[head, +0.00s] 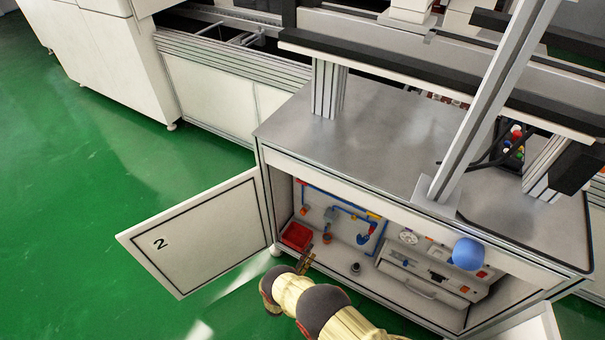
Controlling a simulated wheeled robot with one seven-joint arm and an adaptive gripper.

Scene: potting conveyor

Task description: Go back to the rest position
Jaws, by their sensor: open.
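My arm comes in from the bottom edge in the head view, in pale yellow covers with dark joints. My gripper (306,260) is small and partly hidden behind my arm. It is at the opening of the cabinet (345,175), near its lower left part. It looks open, and I see nothing held in it. A red bin (296,236) sits inside the cabinet just behind and to the left of the gripper. I cannot tell whether they touch.
The cabinet door marked 2 (200,232) stands open to the left of my gripper. Blue pipes (340,203), a small dark knob (355,268) and a panel with a gauge (409,237) are inside. A blue round object (467,254) is at right. Green floor (80,180) is clear at left.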

